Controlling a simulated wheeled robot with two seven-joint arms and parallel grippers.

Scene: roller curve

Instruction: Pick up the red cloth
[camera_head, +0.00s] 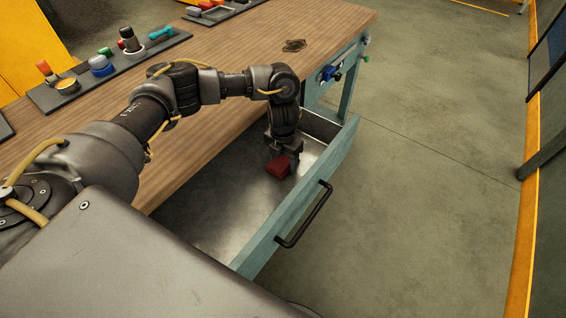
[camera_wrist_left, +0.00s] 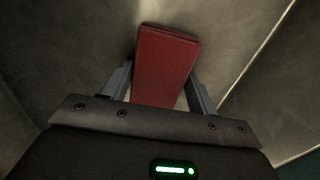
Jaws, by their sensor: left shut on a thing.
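The red cloth (camera_head: 279,167) is a folded, block-like red piece inside the open drawer (camera_head: 215,215) of the workbench. My left arm reaches over the bench and down into the drawer, and its gripper (camera_head: 284,158) is at the cloth. In the left wrist view the cloth (camera_wrist_left: 166,65) lies between the two fingers (camera_wrist_left: 160,85), which are shut on it. I cannot tell whether the cloth touches the drawer floor. My right gripper is not in view.
The drawer's teal front (camera_head: 318,190) with a black handle (camera_head: 305,215) stands out from the wooden bench (camera_head: 230,65). Trays with tools and knobs (camera_head: 110,62) line the bench's back. Open grey floor (camera_head: 430,190) lies to the right.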

